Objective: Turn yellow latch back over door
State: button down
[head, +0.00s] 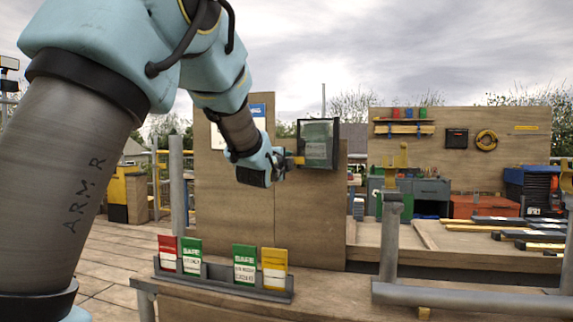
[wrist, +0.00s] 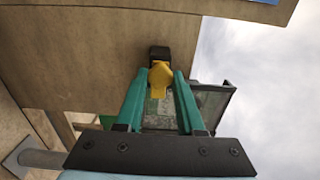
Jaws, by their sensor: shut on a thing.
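The yellow latch (head: 298,160) is at the left edge of a dark-framed box with a grey-green door (head: 319,135), mounted on the wooden board. The door looks shut. In the wrist view the latch (wrist: 160,78) shows in front of a black block (wrist: 159,53) on the board. My gripper (head: 284,162) is at the latch, left of the box. In the wrist view its teal fingers (wrist: 163,75) are shut on the latch, one on each side. The door (wrist: 213,103) is partly hidden behind the right finger there, so whether the latch overlaps it is unclear.
A rack (head: 222,281) with red, green and yellow cards stands on the front bench. Grey metal rails (head: 390,235) stand to the right. A second board (head: 460,150) with tools is behind. Open space lies right of the box.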

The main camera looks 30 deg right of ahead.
dwell(0.3)
jog(key=c, duration=0.5)
grip_release()
jog(key=shift+c, duration=0.2)
jog(key=b+v, duration=0.1)
jog(key=v, duration=0.9)
jog(key=shift+s+a, duration=0.25)
jog(key=shift+s, duration=0.1)
